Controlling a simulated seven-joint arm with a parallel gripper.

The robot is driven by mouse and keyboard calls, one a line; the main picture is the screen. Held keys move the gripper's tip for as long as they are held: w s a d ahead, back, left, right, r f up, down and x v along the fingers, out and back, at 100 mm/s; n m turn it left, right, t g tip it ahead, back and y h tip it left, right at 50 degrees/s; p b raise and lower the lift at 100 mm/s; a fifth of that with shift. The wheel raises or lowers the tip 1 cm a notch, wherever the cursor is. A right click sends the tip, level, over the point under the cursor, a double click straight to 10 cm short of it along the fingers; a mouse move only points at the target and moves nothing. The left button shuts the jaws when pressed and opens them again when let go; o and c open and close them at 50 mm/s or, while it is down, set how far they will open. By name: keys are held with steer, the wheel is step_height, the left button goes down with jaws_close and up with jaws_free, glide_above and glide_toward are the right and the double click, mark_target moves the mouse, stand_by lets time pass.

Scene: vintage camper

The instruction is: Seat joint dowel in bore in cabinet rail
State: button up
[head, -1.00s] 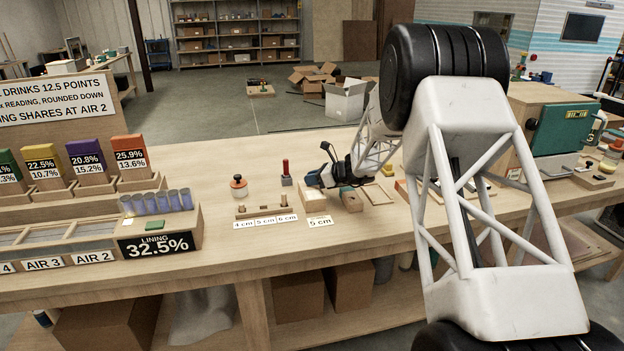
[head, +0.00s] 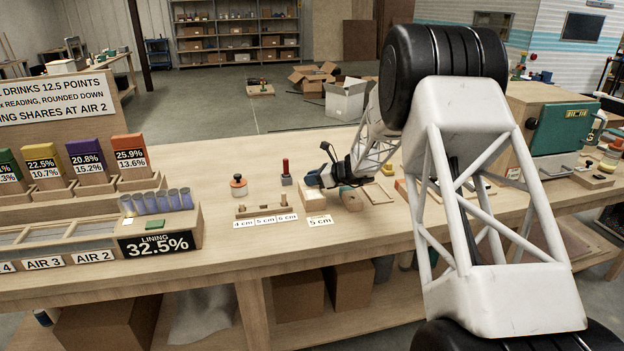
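In the head view, several short wooden dowels (head: 283,200) stand in a row on a low wooden holder with labels reading 4 cm, 5 cm and 6 cm. My gripper (head: 318,180) is low over the bench, to the right of the dowels, beside a pale wooden block (head: 313,195). A small label (head: 320,221) in front of this block appears to read 5 cm. A brown wooden piece (head: 352,201) lies right of the block, below my gripper. I cannot tell which piece is the cabinet rail. The bore, the fingertips and anything between them are too small to make out.
A red-handled tool (head: 286,172) and an orange-and-black round item (head: 238,186) stand left of my gripper. A flat wooden frame (head: 379,194) lies to its right. A lining tray (head: 180,235) and coloured boxes (head: 87,158) fill the left. The bench front is clear.

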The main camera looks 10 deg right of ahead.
steer(key=shift+s+f, duration=0.15)
steer(key=shift+f, duration=0.3)
steer(key=shift+r, duration=0.2)
steer(key=shift+o, duration=0.3)
steer(key=v, duration=1.2)
steer(key=shift+r, duration=0.4)
steer(key=s+a+r+n+g+h, duration=0.1)
steer(key=s+a+r+n+g, duration=0.1)
steer(key=s+a+r+n, duration=0.45)
steer(key=s+a+r+n+g+h, duration=0.1)
steer(key=s+a+n+h, duration=0.15)
steer(key=s, duration=0.75)
steer(key=s+a+r+n+g+h, duration=0.1)
steer(key=s+a+r+n+g, duration=0.25)
steer(key=s, duration=0.55)
steer(key=s+a+n+t+h, duration=0.1)
steer(key=s+n+h, duration=0.6)
steer(key=s, duration=2.3)
steer(key=a+n, duration=0.1)
steer(key=n, duration=0.4)
steer(key=shift+r, duration=0.15)
